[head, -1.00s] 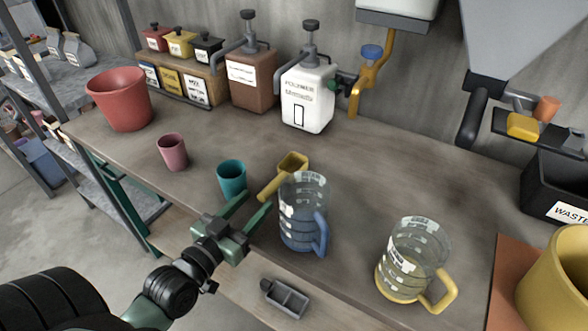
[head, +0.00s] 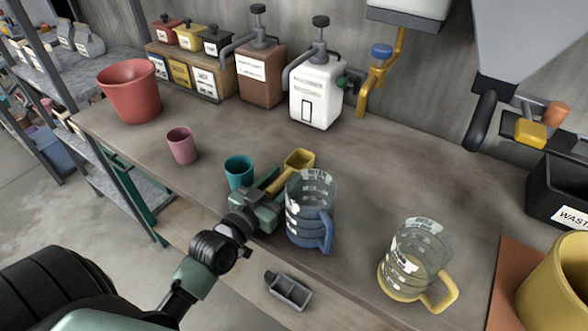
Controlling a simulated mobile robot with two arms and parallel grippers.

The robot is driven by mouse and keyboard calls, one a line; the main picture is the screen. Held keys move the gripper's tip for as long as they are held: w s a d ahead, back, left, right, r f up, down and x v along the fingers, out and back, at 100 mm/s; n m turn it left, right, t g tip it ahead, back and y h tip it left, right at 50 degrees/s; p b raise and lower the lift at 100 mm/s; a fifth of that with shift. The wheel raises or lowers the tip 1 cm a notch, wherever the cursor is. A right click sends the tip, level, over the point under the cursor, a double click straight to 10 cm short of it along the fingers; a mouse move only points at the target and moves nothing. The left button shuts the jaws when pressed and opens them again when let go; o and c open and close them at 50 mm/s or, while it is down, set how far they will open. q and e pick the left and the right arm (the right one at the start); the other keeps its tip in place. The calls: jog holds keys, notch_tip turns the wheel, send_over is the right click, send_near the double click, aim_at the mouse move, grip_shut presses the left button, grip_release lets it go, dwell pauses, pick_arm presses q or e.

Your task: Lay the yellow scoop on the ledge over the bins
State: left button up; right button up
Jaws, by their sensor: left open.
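The yellow scoop (head: 299,159) lies on the bench, its bowl toward the back and its handle toward me. It is between the teal cup and the blue-handled jug. My left gripper (head: 274,182) is open with its fingers low at the scoop's handle. The handle is partly hidden, and I cannot tell whether the fingers touch it. The wooden ledge (head: 224,63) stands at the back left over labelled bins (head: 181,76), with red, yellow and black lidded pots on top. My right gripper is not in view.
The teal cup (head: 239,171) is close left of my gripper and the blue-handled jug (head: 309,213) close right. A pink cup (head: 182,146), a red bucket (head: 131,91) and pump bottles (head: 316,93) stand farther back. A grey scoop (head: 289,291) lies in front.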

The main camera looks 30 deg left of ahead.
pick_arm(q)
grip_shut()
jog(key=shift+r, duration=0.1)
